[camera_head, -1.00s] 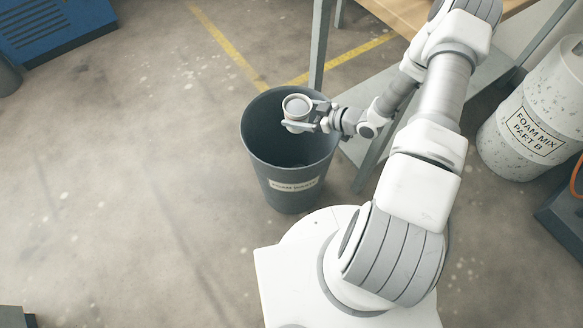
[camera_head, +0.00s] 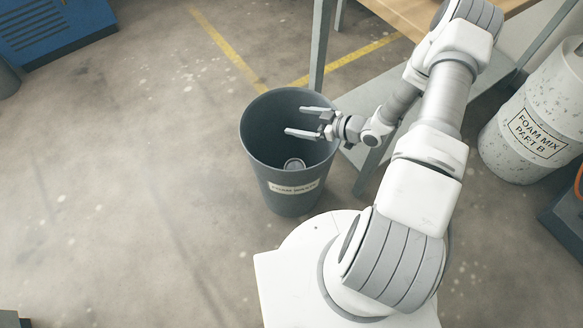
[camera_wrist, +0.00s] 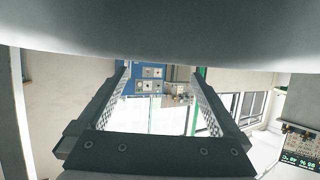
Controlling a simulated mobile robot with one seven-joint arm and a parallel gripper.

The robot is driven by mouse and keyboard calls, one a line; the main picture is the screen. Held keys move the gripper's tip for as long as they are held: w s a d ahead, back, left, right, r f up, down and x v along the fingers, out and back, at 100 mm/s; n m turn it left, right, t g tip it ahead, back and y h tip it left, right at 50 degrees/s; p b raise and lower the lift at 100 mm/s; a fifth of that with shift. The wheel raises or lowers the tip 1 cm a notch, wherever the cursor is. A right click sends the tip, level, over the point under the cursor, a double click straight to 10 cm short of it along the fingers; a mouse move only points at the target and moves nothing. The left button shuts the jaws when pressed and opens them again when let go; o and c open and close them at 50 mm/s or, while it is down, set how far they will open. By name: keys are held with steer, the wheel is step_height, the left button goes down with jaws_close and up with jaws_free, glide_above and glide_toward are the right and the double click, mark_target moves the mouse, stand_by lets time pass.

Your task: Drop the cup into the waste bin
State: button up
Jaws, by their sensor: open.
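The cup (camera_head: 294,165) is inside the dark grey waste bin (camera_head: 262,163), low against the near inner wall. Only part of it shows. The bin stands upright on the floor and carries a label on its front. My gripper (camera_head: 302,120) is open and empty over the bin's mouth, its two fingers apart and pointing left. In the wrist view my gripper (camera_wrist: 165,75) shows both fingers spread with nothing between them. The cup is not in the wrist view.
A workbench (camera_head: 402,12) with grey legs stands behind and right of the bin. A white speckled drum (camera_head: 503,150) labelled foam mix part B is at the right. A blue unit (camera_head: 60,25) is at the far left. The floor left of the bin is clear.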

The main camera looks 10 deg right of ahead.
steer(key=p+v, duration=0.3)
steer(key=v, duration=1.3)
steer(key=shift+p, duration=0.4)
